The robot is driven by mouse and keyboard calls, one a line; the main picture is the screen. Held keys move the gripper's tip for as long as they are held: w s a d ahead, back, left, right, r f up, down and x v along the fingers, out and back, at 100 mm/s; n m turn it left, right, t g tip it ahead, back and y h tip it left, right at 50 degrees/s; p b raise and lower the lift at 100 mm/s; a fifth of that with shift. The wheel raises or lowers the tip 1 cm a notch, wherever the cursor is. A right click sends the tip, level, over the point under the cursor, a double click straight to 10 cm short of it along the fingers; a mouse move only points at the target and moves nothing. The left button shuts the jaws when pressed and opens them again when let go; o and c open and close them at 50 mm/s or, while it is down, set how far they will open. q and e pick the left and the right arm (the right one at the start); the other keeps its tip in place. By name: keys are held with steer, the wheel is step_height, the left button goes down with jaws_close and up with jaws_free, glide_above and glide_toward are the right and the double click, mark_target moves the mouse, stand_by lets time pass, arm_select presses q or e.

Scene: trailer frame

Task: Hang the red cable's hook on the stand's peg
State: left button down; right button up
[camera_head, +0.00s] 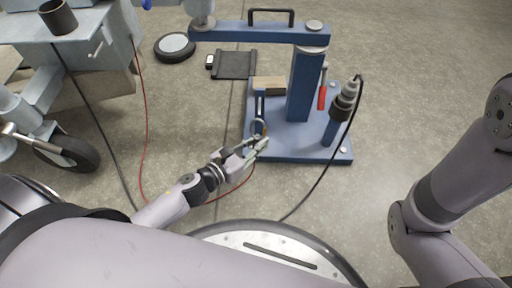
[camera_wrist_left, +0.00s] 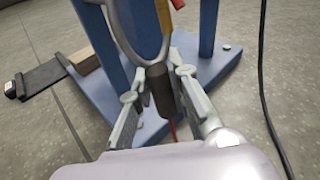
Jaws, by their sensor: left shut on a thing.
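My left gripper (camera_head: 259,145) is shut on the grey hook (camera_head: 259,126) of the red cable (camera_head: 147,130), at the front left of the blue stand (camera_head: 303,85). In the left wrist view, the fingers (camera_wrist_left: 160,95) close around the dark sleeve (camera_wrist_left: 162,90) below the hook's open curve (camera_wrist_left: 122,32). The red cable (camera_wrist_left: 174,132) hangs beneath. A yellow piece (camera_wrist_left: 163,14) shows within the curve; I cannot tell whether the hook touches it or whether it is the peg. My right gripper is out of view.
A black-cabled plug (camera_head: 348,97) and a red-handled tool (camera_head: 322,98) stand on the right of the stand. A wooden block (camera_head: 268,84) is at its back left. A cart with a caster wheel (camera_head: 68,153) is at left. Floor is clear right of the stand.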

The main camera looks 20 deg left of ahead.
arm_select(q)
steer(key=shift+w+a+f+b, duration=0.2)
steer(key=shift+w+a+f, duration=0.05)
steer(key=shift+w, duration=0.65)
steer(key=shift+w+a+f+b, duration=0.2)
steer(key=shift+w+a, duration=0.1)
steer(key=shift+w, duration=0.65)
steer(key=shift+w+a+f+b, duration=0.2)
steer(key=shift+w+a+f, duration=0.05)
steer(key=shift+w, duration=0.65)
steer(key=c, duration=1.4)
jaws_free()
steer(key=shift+c, duration=0.2)
steer(key=v, duration=1.2)
